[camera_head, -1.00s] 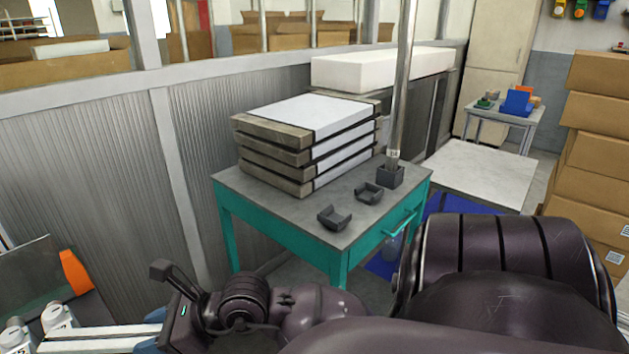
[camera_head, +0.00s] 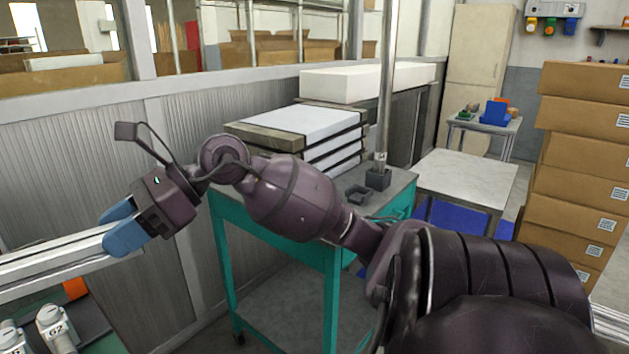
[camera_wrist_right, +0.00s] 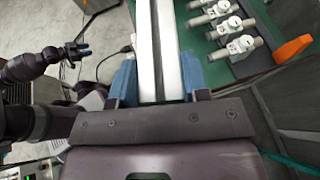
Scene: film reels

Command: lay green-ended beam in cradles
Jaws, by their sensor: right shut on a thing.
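My right gripper (camera_head: 125,228) has blue fingertips and is shut around a long pale metal beam (camera_head: 50,262). In the right wrist view the beam (camera_wrist_right: 165,45) runs away from me between the blue fingers. No green end shows on its visible part. One dark cradle (camera_head: 357,194) sits on the teal table (camera_head: 310,240), well right of the gripper. The second cradle is hidden behind my right arm. My left gripper (camera_wrist_right: 76,50) is small in the right wrist view, apart from the beam; its jaws are not clear.
An upright metal post (camera_head: 386,90) stands in a dark socket (camera_head: 378,178) on the teal table. Stacked white-topped slabs (camera_head: 305,124) lie behind my arm. White fittings (camera_wrist_right: 229,25) lie on a green surface below the beam. Cardboard boxes (camera_head: 580,150) stand at the right.

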